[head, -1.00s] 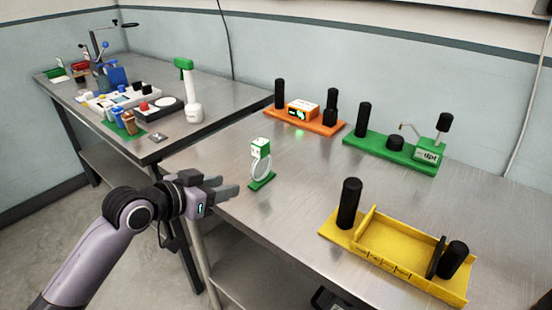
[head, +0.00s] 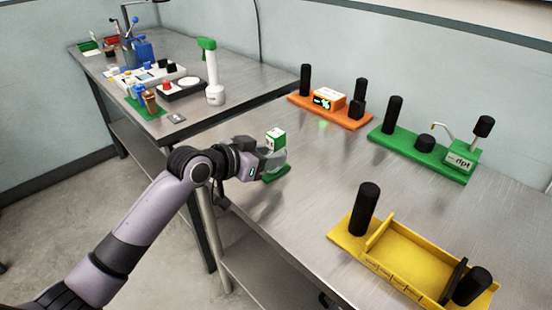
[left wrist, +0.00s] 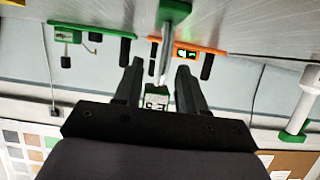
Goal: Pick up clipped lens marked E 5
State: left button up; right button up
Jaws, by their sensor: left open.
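The clipped lens is a clear round disc (head: 279,157) with a green and white clip (head: 275,138) on top. It stands upright on a small green base (head: 277,174). My left gripper (head: 268,160) is at the lens, its fingers partly hidden there. In the left wrist view, which is upside down, the left gripper (left wrist: 158,85) is open. The lens (left wrist: 166,45) shows edge-on between the fingers, with the clip (left wrist: 157,97) below it and the base (left wrist: 174,12) above. Dark characters on the clip are too small to read surely. My right gripper is not in view.
A yellow tray module (head: 405,262) stands front right on the metal table (head: 300,215). An orange module (head: 345,116) and a green module (head: 415,152) stand at the back. A second table (head: 235,100) holds a white and green device (head: 213,80) and other items.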

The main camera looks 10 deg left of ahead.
pick_arm(q)
jog(key=shift+x, duration=1.35)
jog(key=c, duration=0.7)
jog(key=shift+r, duration=0.15)
